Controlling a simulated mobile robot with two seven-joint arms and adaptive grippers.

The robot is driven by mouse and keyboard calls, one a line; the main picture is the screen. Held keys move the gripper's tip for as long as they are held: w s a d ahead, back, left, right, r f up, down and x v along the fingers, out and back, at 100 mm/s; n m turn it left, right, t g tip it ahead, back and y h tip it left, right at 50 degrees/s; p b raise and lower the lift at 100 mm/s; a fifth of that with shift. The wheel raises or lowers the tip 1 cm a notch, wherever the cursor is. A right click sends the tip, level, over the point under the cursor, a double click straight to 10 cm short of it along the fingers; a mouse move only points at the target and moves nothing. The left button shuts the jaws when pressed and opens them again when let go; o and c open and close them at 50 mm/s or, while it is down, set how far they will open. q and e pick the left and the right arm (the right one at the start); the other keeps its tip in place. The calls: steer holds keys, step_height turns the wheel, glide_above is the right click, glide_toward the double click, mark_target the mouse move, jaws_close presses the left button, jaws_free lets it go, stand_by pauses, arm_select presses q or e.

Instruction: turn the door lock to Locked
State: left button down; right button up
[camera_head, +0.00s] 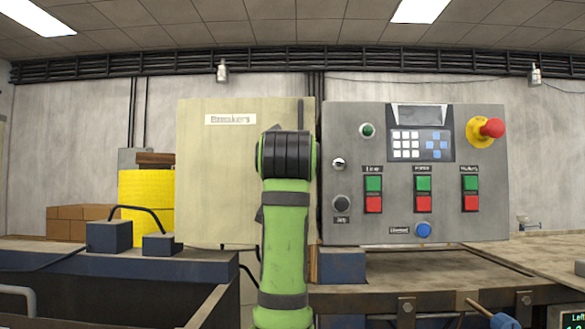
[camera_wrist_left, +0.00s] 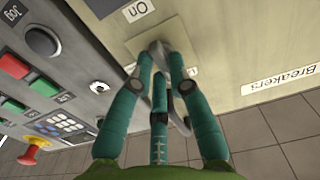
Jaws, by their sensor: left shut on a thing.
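My left gripper (camera_wrist_left: 158,75) is shut on a grey metal handle (camera_wrist_left: 157,47) on the front of the beige Breakers cabinet (camera_head: 215,175). The fingers cover much of the handle. A label reading "On" (camera_wrist_left: 138,10) lies just beyond the fingertips in the wrist view. In the head view my green left arm hides the fingers and the handle. No "Locked" label is readable, so I cannot tell the door lock's position. My right gripper is not in view.
A grey control panel (camera_head: 390,225) stands right beside the cabinet. It carries a small silver switch (camera_head: 338,163), a black Jog knob (camera_head: 342,203), red and green buttons, and a red emergency stop (camera_head: 491,128).

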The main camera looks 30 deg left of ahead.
arm_select(q)
steer(key=shift+r, duration=0.25)
steer(key=c, duration=1.3)
jaws_free()
steer(key=shift+o, duration=0.6)
steer(key=shift+w+a+f, duration=0.15)
steer(key=shift+f, duration=0.05)
steer(key=v, duration=1.2)
